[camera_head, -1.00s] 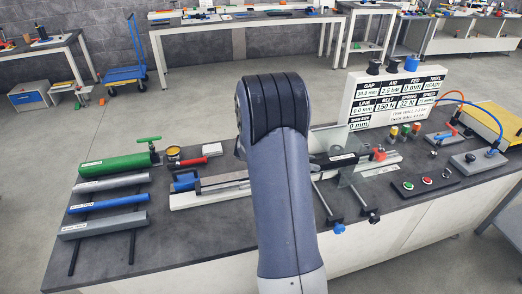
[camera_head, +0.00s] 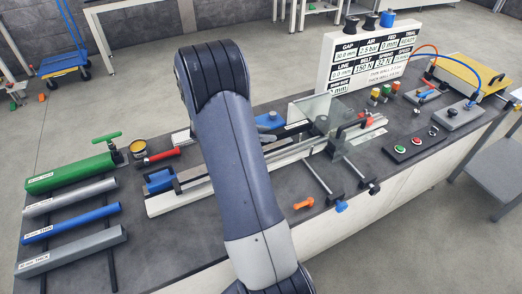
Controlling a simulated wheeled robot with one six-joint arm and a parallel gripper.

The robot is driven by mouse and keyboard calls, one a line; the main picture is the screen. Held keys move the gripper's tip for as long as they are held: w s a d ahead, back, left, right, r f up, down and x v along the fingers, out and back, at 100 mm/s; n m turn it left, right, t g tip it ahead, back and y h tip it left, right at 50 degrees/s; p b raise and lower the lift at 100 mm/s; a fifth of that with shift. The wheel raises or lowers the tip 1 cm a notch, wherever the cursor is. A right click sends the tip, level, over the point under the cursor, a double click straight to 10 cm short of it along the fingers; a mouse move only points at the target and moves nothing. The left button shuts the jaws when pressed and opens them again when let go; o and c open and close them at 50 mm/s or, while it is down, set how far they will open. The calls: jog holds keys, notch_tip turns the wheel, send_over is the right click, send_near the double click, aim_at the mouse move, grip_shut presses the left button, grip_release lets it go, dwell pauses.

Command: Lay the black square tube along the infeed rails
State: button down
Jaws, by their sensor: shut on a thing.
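My arm link stands across the middle of the view and hides what is behind it. I cannot make out my gripper's fingers. A dark bar with a white label (camera_head: 291,132) shows just right of the arm, near the clear panel. It may be the black square tube, but I cannot tell whether it is held or resting. The infeed rails (camera_head: 366,138) run in a long pale line on the bench, from the blue block (camera_head: 159,181) at left, behind my arm, to under the clear panel (camera_head: 308,108). Their middle is hidden.
Green (camera_head: 70,174), grey and blue tubes lie on the rack at left. A red-handled tool (camera_head: 160,156) lies behind them. An orange piece (camera_head: 303,204) lies on the front of the bench.

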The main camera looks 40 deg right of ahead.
jog(key=f+b, duration=0.3)
jog(key=f, duration=0.3)
jog(key=shift+w+f, duration=0.2)
jog(key=shift+f+b, duration=0.1)
jog(key=shift+b, duration=0.2)
jog(key=shift+a+p, duration=0.15)
jog(key=shift+p, duration=0.2)
jog(key=shift+f+b, duration=0.45)
jog(key=shift+f, duration=0.45)
jog(key=shift+f, duration=0.55)
jog(key=c, duration=1)
grip_release()
jog(key=shift+c, duration=0.2)
